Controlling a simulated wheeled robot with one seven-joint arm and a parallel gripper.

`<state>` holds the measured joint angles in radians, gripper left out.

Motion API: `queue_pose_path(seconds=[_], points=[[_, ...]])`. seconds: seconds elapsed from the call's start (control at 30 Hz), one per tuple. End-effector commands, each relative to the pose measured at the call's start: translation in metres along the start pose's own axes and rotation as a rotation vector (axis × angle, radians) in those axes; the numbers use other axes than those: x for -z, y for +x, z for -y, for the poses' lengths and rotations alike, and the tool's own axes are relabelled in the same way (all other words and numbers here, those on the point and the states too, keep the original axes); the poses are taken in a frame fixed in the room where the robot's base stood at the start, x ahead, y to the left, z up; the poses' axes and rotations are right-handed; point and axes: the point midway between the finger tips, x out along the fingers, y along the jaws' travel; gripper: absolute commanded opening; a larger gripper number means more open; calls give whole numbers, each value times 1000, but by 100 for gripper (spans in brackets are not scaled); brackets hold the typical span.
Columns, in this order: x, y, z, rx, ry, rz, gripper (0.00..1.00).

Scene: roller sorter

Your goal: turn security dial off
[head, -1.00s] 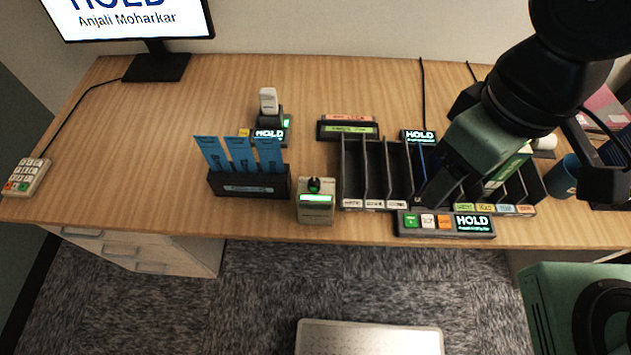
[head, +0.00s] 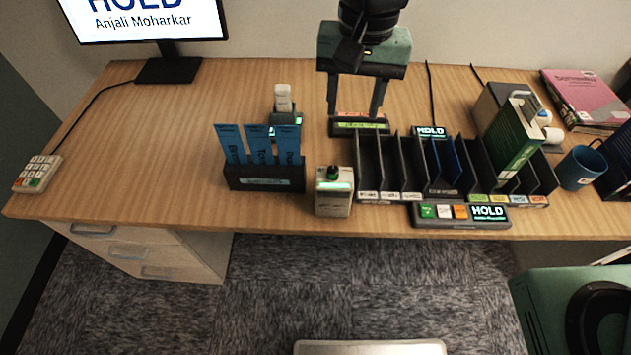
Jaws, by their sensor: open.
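The security dial is most likely the dark knob (head: 333,173) on top of a small beige box (head: 333,204). A lit green strip shows on the box, which stands near the desk's front edge. The knob's pointing direction is too small to tell. My gripper (head: 355,112) is above the back of the desk, behind and a little right of the dial box. Its two fingers point down, spread apart with nothing between them. The fingertips are close to the small label stand (head: 360,124) and clear of the knob; I cannot tell whether they touch the stand.
A dark holder with blue cards (head: 264,183) stands left of the dial box. The divided sorter rack (head: 405,197) is close on its right, with a HOLD button panel (head: 460,215) in front. A scanner in its cradle (head: 284,100) stands behind. The desk's left part (head: 130,150) is clear.

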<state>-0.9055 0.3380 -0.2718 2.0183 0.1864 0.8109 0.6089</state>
Motion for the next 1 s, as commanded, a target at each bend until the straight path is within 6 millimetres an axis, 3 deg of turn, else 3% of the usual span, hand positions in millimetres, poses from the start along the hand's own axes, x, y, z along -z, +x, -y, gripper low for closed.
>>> queue_pose_path(seconds=[0.13, 0.37, 1.0], points=[[21, 8, 12, -26, 94, -31, 46], [24, 27, 12, -33, 114, -34, 46], [28, 153, 7, -32, 112, -34, 46]])
